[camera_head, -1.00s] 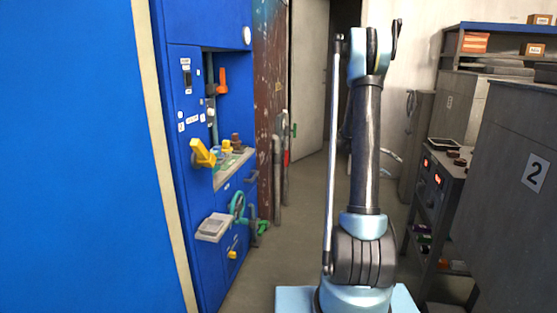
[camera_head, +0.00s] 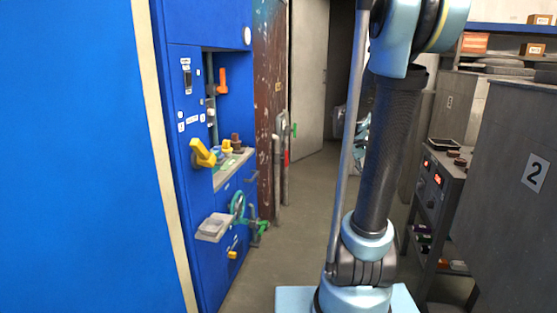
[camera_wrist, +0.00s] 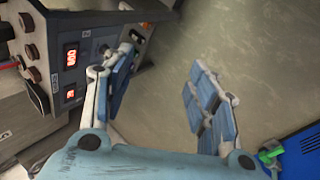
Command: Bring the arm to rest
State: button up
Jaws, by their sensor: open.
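My arm (camera_head: 385,160) stands in the right half of the head view, on its light blue base. It leans a little to the right, and its large upper joint is cut off by the top edge. My gripper (camera_wrist: 160,88) shows in the wrist view with its two blue-padded fingers wide apart. Nothing is between them but a view of the floor. In the head view the gripper cannot be made out clearly; a light blue part shows behind the arm.
A blue cabinet (camera_head: 183,75) with a yellow handle (camera_head: 203,154) and a green handwheel (camera_head: 237,207) stands left. A dark unit with red displays (camera_head: 437,180) and a grey cabinet marked 2 (camera_head: 515,130) stand right. The floor (camera_head: 300,205) between is clear.

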jog(key=s+a+f+y, duration=0.3)
jog(key=s+a, duration=0.5)
jog(key=s, duration=0.3)
jog(key=s+a+f+t+y, duration=0.1)
jog(key=s+a+f+y, duration=0.2)
jog(key=s+a+f, duration=0.3)
jog(key=s+a, duration=0.2)
jog(key=s, duration=0.3)
jog(key=shift+a+f+y, duration=0.15)
jog(key=shift+y, duration=0.15)
